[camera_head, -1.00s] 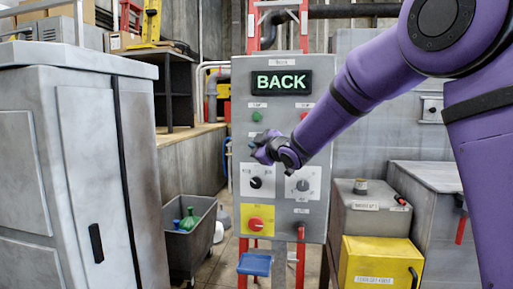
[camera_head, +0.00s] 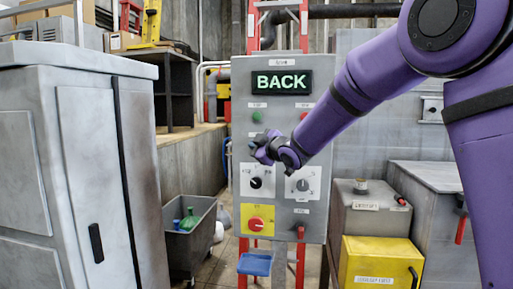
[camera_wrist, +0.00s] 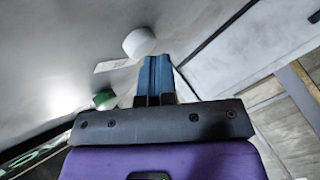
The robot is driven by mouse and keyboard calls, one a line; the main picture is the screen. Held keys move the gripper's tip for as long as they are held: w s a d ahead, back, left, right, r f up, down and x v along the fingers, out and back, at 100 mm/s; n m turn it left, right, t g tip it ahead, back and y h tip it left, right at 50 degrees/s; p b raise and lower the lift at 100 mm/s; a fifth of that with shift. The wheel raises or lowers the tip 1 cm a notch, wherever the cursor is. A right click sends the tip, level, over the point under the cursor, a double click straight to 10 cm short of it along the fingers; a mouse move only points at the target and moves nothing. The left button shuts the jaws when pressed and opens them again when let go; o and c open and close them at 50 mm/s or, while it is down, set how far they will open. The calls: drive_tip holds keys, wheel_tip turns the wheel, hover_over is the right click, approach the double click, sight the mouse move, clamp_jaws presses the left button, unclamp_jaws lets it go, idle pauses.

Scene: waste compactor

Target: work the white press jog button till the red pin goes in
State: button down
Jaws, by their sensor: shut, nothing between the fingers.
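The grey control panel (camera_head: 272,215) stands upright in front of me, with a lit green "BACK" display (camera_head: 281,82) near its top. My gripper (camera_head: 256,150) is shut and empty, at the panel's left side below the green button (camera_head: 257,117). In the wrist view the shut blue fingers (camera_wrist: 155,62) end just beside the white button (camera_wrist: 139,42); I cannot tell whether they touch it. The green button also shows in the wrist view (camera_wrist: 104,98). In the head view the white button is hidden by my gripper. I cannot make out the red pin for certain.
Below my gripper the panel carries a black knob (camera_head: 256,183), a grey dial (camera_head: 303,185) and a red knob on a yellow plate (camera_head: 256,224). A grey cabinet (camera_head: 80,180) stands left, a bin with bottles (camera_head: 180,250) beside it, and a yellow box (camera_head: 375,262) right.

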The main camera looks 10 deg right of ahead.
drive_tip(key=shift+s, duration=0.15)
idle(0.6)
drive_tip(key=shift+s+a, duration=0.3)
drive_tip(key=shift+s, duration=0.45)
drive_tip(key=shift+s+a, duration=0.25)
drive_tip(key=shift+s, duration=0.55)
drive_tip(key=shift+s+a, duration=0.3)
drive_tip(key=shift+s, duration=0.45)
drive_tip(key=shift+s+a, duration=0.25)
drive_tip(key=shift+s, duration=0.55)
